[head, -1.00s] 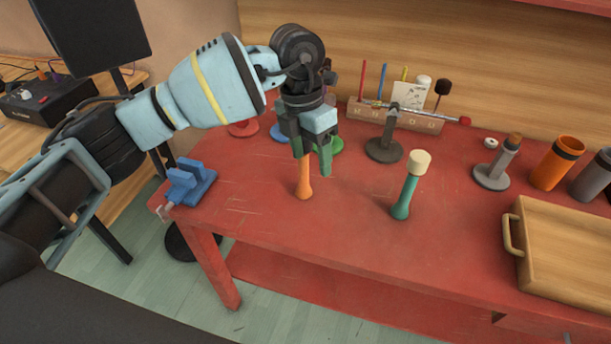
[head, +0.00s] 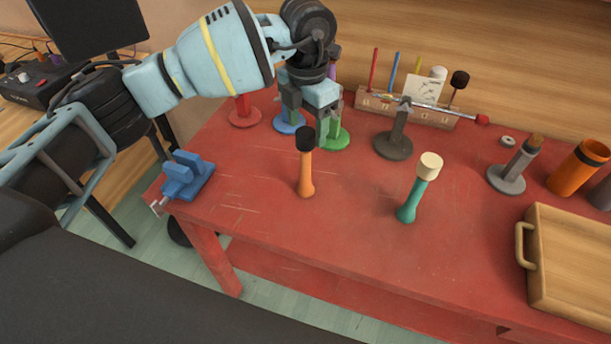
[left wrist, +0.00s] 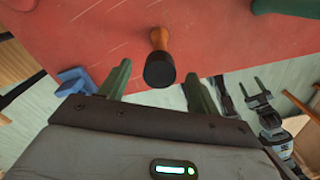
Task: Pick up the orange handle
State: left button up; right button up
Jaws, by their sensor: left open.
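The orange handle (head: 306,176) stands upright on the red table, with a black head (head: 305,139) on top. My left gripper (head: 308,122) is open just above and behind the black head in the head view, with its fingers pointing down. In the left wrist view, the black head (left wrist: 159,70) shows beyond and between the open green fingertips, with part of the orange shaft (left wrist: 160,38) behind it. The gripper holds nothing. My right gripper is not clearly shown holding anything; an open dark gripper (left wrist: 255,88) appears at the right of the left wrist view.
A green handle with a cream head (head: 418,190) stands to the right. A blue clamp (head: 186,177) sits at the table's left edge. Stands with coloured bases (head: 337,138) are behind the gripper. A wooden tray (head: 575,265) lies at the right. The table's front middle is clear.

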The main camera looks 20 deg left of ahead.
aim_at(305, 143)
pick_arm(q)
jog(key=shift+s+a+f, duration=0.1)
jog(key=shift+s+f, duration=0.05)
jog(key=shift+f, duration=2.4)
grip_shut()
